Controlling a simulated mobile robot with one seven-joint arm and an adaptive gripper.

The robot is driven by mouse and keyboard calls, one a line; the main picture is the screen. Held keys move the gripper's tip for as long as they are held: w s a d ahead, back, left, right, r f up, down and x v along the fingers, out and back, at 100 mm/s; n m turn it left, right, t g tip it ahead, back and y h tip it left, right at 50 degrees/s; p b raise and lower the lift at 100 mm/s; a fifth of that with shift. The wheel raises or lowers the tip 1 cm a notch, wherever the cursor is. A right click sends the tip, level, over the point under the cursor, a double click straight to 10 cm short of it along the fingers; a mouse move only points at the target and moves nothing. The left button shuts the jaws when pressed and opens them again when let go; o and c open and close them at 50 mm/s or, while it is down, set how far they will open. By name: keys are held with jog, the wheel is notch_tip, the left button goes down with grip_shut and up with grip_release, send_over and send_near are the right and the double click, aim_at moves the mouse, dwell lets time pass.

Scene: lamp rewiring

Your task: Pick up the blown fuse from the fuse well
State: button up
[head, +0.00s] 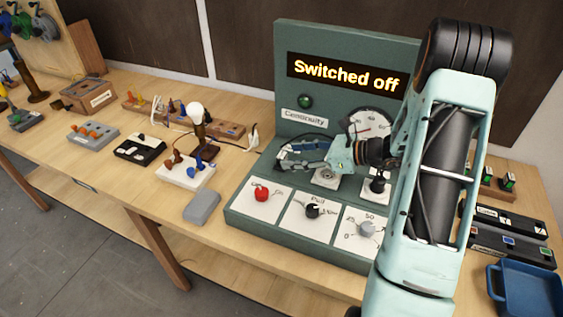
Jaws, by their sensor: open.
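My gripper (284,158) is open and points left, above the left part of the green test panel (258,222). I see nothing between its dark fingers. The panel's display (345,72) reads "Switched off". I cannot make out for sure which part is the fuse well, and I cannot pick out the blown fuse. A lamp with a white bulb (194,109) on a dark base stands left of the panel. A white block (186,173) with brown and blue posts and a black box (140,148) lie near it.
A grey block (202,206) lies at the bench's front edge. Grey, brown and black fixtures stand further left. Dark racks (510,240) with coloured pieces and a blue tray (528,291) are at the right. My arm hides the panel's right side. Bare bench shows at front left.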

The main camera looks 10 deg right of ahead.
aim_at(284, 155)
jog(key=p+x, duration=0.1)
jog(key=x, duration=0.3)
jog(key=shift+w+a+f, duration=0.1)
jog(key=shift+w+a, duration=0.05)
jog(key=shift+a, duration=0.15)
jog(key=c, duration=1.3)
